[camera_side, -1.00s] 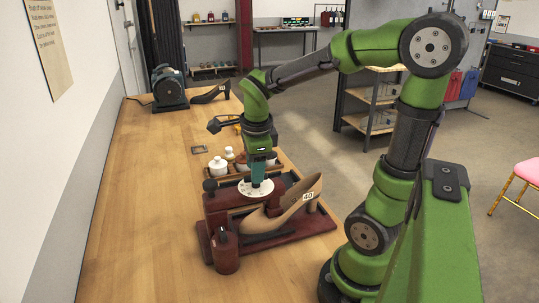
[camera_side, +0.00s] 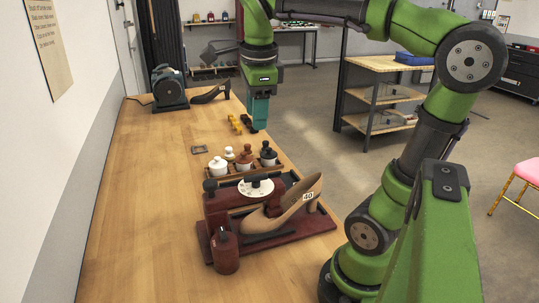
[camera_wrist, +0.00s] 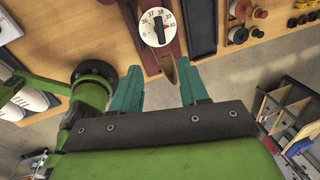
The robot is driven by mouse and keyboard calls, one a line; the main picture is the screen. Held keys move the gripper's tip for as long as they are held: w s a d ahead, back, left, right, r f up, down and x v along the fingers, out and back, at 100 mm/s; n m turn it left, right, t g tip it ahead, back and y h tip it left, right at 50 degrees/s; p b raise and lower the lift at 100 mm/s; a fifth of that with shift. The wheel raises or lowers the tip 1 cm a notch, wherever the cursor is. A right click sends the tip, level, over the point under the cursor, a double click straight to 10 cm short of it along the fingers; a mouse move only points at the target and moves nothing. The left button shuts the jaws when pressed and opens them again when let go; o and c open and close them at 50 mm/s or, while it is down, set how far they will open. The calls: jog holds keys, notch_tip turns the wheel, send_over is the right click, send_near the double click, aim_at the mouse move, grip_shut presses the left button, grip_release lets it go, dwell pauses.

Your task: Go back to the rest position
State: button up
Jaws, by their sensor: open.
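My gripper (camera_side: 255,126) is raised over the right edge of the wooden table, beyond the row of small pots, and touches nothing in the side view. In the wrist view my gripper (camera_wrist: 162,92) shows two teal fingers spread apart with nothing between them. The dark red stand (camera_side: 212,213) with its white numbered dial (camera_side: 256,187) is on the table, and the dial also shows in the wrist view (camera_wrist: 151,27). A tan high-heeled shoe (camera_side: 270,222) marked 40 sits on the stand's tray.
Several small white, red and black pots (camera_side: 218,165) stand in a wooden rack behind the stand. A yellow object (camera_side: 236,124) lies near the table's right edge. A black shoe (camera_side: 210,94) and a dark teal machine (camera_side: 168,88) are at the far end. The table's left side (camera_side: 130,200) is clear.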

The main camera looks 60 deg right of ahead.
jog(key=s+a+f+n+t+y, duration=0.1)
jog(key=a+f+n+t, duration=0.2)
jog(key=n, duration=0.9)
jog(key=s+a+f+n+t+y, duration=0.2)
jog(key=a+f+n, duration=0.4)
jog(key=n, duration=0.6)
jog(key=shift+a+t+y, duration=0.25)
jog(key=shift+t+y, duration=0.05)
jog(key=shift+t, duration=0.1)
jog(key=shift+f, duration=0.1)
